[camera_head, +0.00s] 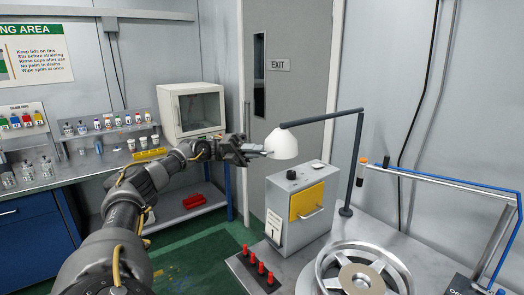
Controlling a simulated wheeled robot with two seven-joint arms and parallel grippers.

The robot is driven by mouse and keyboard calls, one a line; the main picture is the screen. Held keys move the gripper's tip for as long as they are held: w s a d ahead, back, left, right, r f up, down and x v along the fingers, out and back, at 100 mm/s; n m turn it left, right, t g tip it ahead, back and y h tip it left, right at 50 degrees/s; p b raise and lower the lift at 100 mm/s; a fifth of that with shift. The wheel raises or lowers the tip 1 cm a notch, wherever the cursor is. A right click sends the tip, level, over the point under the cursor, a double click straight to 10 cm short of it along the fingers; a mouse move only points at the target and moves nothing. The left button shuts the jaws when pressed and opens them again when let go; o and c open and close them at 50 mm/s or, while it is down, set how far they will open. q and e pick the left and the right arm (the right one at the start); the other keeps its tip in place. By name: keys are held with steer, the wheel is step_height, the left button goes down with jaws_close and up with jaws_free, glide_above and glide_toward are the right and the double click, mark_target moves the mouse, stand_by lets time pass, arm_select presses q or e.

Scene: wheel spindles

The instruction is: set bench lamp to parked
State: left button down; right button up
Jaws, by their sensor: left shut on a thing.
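The bench lamp stands at the back of the near bench. Its white shade (281,144) hangs from a dark arm (322,119) that reaches left from an upright post (354,165). My left gripper (262,150) is at the left side of the shade, shut on a small part of the lamp there. The fingertips are small in view, so the exact grip is hard to make out. My right gripper does not show.
Below the shade stands a grey box with a yellow front (307,201). A metal wheel (364,272) and red pegs (260,268) are on the near bench (310,252). A blue-tubed arm (440,180) stands at right. A side bench with bottles lines the left wall.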

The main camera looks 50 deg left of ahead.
arm_select(q)
steer(key=shift+a+r, duration=0.25)
steer(key=shift+r, duration=0.2)
steer(key=c, duration=1.6)
jaws_free()
steer(key=shift+a, duration=0.1)
steer(key=shift+o, duration=0.4)
steer(key=shift+a+f, duration=0.1)
steer(key=shift+f, duration=0.3)
steer(key=shift+a, duration=0.15)
steer(key=b+v, duration=0.2)
steer(key=v, duration=0.5)
steer(key=shift+b, duration=0.35)
steer(key=shift+s+a, duration=0.1)
steer(key=shift+a, duration=0.05)
steer(key=shift+r, duration=0.1)
